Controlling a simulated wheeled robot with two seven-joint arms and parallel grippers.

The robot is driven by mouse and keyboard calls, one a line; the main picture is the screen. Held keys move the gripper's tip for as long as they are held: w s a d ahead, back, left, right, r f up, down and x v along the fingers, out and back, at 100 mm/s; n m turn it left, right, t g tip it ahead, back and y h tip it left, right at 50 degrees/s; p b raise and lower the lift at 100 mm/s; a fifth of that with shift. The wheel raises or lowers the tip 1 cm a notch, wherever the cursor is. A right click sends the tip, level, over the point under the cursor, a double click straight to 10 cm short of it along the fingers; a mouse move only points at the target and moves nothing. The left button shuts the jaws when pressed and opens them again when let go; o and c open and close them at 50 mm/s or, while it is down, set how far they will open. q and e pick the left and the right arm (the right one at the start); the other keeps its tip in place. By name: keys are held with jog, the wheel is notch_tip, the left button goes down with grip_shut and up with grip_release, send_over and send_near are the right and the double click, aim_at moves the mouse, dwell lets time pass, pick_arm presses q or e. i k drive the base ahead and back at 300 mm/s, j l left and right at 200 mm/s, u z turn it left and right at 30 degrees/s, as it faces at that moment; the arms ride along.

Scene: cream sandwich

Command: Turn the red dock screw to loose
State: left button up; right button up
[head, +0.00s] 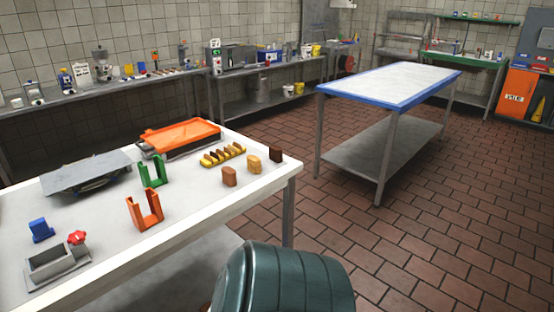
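The red dock screw (77,238) is a small lobed knob at the near left of the white table (215,210). It stands at the back right corner of a grey dock (58,265), an open box-like holder on the table. I cannot tell from its look whether the screw is tight or loose. Neither of my grippers is in view.
A blue block (41,230) stands behind the dock. An orange U-shaped holder (145,210), a green one (153,172), a grey plate (87,172), an orange tray (178,137) and several brown and yellow pieces share the table. A blue-edged table (390,85) stands behind, across open floor.

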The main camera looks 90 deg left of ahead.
aim_at(75, 238)
jog(key=u, duration=3.65)
